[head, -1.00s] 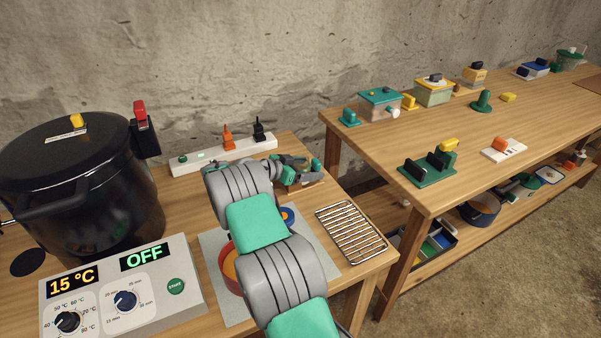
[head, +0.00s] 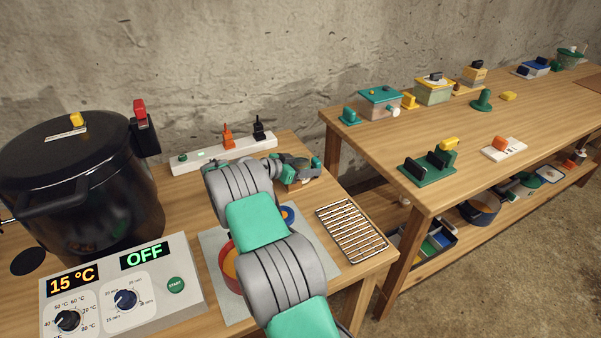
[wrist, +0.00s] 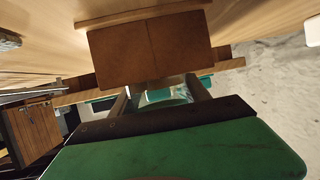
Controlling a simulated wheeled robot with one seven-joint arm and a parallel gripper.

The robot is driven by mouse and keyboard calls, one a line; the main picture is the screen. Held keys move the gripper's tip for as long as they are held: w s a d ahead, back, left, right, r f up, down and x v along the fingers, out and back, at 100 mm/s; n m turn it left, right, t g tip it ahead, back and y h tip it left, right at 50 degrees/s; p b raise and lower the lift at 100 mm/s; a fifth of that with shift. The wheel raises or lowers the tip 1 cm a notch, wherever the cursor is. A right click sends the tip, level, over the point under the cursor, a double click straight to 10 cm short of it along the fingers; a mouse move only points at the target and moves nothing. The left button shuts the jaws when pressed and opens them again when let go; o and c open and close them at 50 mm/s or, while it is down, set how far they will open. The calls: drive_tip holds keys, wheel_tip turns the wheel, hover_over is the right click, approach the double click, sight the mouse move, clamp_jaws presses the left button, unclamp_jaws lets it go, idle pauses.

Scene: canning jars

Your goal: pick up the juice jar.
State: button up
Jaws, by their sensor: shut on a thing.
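My gripper (head: 300,170) is at the back right of the near table, beyond my grey and teal arm, which partly hides it. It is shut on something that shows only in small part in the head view. In the wrist view, a brown block-like shape (wrist: 150,52) with a pale wooden rim sits ahead of my green gripper body. A small glassy, teal patch (wrist: 166,95) shows in the gap below it. I cannot make out the juice jar's outline in either view, nor tell whether its base touches the table.
A large black pot (head: 85,185) and a control box (head: 125,288) are on the left. A red-rimmed vessel (head: 228,268) is partly behind my arm. A wire rack (head: 351,231) lies right; a second table (head: 400,150) is beyond.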

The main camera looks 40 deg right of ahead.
wheel_tip(320, 180, up, 10)
drive_tip(key=shift+r+b, duration=0.1)
drive_tip(key=shift+b, duration=0.35)
drive_tip(key=o, duration=1)
clamp_jaws()
